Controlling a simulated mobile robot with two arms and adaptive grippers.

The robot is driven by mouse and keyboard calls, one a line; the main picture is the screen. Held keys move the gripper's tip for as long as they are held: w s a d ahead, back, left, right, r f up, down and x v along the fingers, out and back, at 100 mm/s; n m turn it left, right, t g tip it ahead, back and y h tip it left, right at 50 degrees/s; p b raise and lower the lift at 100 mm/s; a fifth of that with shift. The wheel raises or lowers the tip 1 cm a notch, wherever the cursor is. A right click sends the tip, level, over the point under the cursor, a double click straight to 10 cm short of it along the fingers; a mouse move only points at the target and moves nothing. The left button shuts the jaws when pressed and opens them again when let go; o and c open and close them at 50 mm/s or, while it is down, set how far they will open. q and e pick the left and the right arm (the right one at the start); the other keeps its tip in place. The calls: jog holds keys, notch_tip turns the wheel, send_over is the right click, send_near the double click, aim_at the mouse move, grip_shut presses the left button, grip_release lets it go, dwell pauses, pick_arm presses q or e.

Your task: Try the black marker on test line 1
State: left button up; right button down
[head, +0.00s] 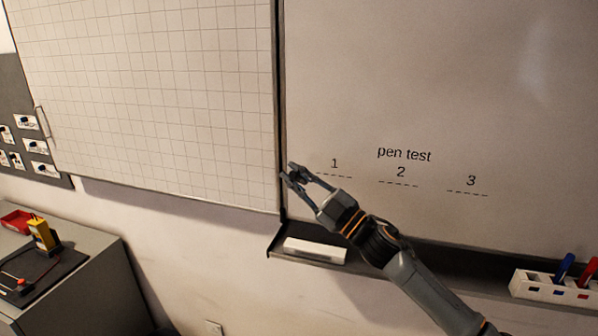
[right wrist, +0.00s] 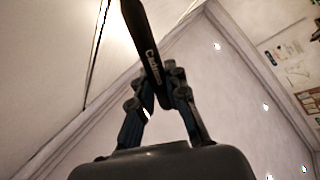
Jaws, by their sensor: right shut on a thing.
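The black marker (right wrist: 148,45) shows in the right wrist view, shut between the fingers of my right gripper (right wrist: 160,88), with pale lettering on its side. In the head view my right gripper (head: 293,178) is in front of the left edge of the whiteboard (head: 440,70), and the marker cannot be made out there. Test line 1 (head: 334,174) is a dashed line under the figure 1, just right of the fingers. No mark shows on it. Whether the marker touches the board cannot be told. My left gripper is out of view.
A dark ledge under the board carries a white block (head: 314,250) and, at the right, a white holder (head: 552,289) with blue and red markers. A gridded board (head: 150,90) adjoins at the left. A grey cabinet (head: 95,285) with equipment stands at lower left.

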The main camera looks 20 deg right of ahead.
jog(key=shift+s+a+p, duration=0.2)
jog(key=shift+s+a, duration=0.25)
jog(key=shift+s, duration=0.2)
jog(key=shift+s+a+p, duration=0.2)
jog(key=shift+s+a, duration=0.2)
jog(key=shift+s, duration=0.2)
jog(key=shift+w, duration=0.1)
jog(key=shift+w+d+b, duration=0.2)
jog(key=shift+w+d, duration=0.45)
jog(key=shift+w, duration=0.3)
jog(key=shift+w+d+b, duration=0.25)
jog(key=shift+w+d, duration=0.45)
jog(key=shift+w, duration=0.25)
jog(key=shift+w+d+b, duration=0.2)
jog(key=shift+w+d, duration=0.45)
jog(key=shift+w, duration=0.3)
jog(key=shift+w+d, duration=0.45)
jog(key=shift+w, duration=0.3)
